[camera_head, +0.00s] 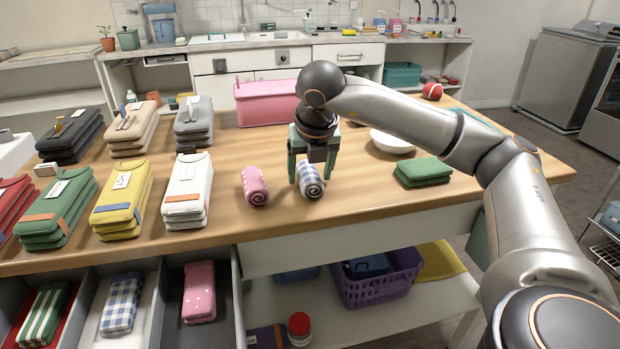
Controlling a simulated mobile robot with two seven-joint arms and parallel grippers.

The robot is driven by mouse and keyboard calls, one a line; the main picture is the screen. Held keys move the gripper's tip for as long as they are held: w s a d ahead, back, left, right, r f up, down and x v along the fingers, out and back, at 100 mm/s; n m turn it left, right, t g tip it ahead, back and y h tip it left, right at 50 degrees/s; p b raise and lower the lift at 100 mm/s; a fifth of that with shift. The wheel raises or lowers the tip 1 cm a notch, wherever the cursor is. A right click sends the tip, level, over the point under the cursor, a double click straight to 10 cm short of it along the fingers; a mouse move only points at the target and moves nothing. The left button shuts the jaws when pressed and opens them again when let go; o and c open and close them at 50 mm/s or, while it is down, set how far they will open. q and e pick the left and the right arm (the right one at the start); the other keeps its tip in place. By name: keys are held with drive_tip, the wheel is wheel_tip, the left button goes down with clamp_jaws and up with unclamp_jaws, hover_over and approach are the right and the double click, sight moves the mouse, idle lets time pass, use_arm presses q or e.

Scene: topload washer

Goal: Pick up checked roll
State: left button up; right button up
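The checked roll (310,185), blue and white with a spiral end facing me, lies on the wooden table near its front edge. My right gripper (310,174) points down over it, with one green finger on each side of the roll. The fingers look open; whether they touch the cloth is hard to tell. The gripper hides the roll's far end. A pink roll (255,186) lies just to the left, apart from the gripper. My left gripper is not in view.
Several folded cloth stacks, such as a white one (187,190), fill the table's left side. A pink bin (267,103) stands behind the gripper. A white bowl (392,141) and a green folded cloth (423,171) lie to the right. An open drawer (236,300) is front left.

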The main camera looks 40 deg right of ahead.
drive_tip(key=c, duration=1)
drive_tip(key=shift+r, duration=0.1)
